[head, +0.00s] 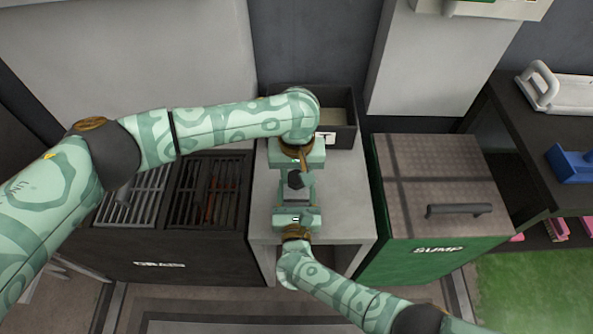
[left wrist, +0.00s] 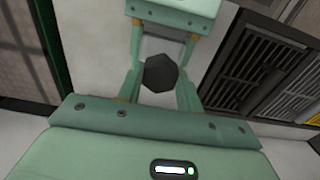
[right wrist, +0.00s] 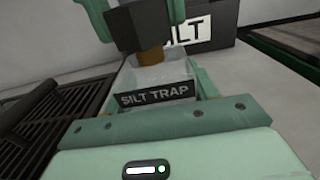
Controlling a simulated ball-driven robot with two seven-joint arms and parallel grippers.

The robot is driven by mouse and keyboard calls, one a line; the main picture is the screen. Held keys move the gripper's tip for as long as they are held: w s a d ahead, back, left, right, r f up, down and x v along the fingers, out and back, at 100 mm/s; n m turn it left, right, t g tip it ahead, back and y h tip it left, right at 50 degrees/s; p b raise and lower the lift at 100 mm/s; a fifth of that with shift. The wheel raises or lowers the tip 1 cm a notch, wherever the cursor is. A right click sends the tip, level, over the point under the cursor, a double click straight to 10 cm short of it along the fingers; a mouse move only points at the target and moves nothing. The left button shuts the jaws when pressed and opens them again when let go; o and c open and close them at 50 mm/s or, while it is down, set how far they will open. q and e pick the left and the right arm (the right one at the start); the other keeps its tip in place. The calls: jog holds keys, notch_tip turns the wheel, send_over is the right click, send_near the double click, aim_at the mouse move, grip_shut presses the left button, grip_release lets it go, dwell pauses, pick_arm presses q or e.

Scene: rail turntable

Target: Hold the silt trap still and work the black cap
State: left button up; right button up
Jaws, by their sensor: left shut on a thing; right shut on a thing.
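The black cap (head: 295,180) is a dark faceted piece above the middle of the pale bench. My left gripper (head: 296,173) comes from the far side and is shut on it; the left wrist view shows the cap (left wrist: 160,73) between its fingers. The silt trap (right wrist: 155,92) is a pale, clear-looking body with a black "SILT TRAP" label. My right gripper (head: 296,200) is shut on it from the near side. In the right wrist view a brown neck shows between trap and cap (right wrist: 133,25). I cannot tell how tightly they are joined.
The pale bench (head: 345,205) has bare room on the right. A dark open bin (head: 342,135) stands at its back. A grated drain box (head: 150,258) is left, and a green sump box (head: 425,255) with a handled lid is right. A dark shelf (head: 535,125) stands farther right.

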pick_arm(q)
jog(key=shift+o, duration=0.3)
jog(key=shift+f, duration=0.55)
jog(key=shift+c, duration=0.5)
jog(key=m, duration=0.5)
jog(key=shift+m, duration=0.5)
jog(key=m, duration=0.5)
jog(key=shift+r+m, duration=0.1)
jog(key=shift+m, duration=0.4)
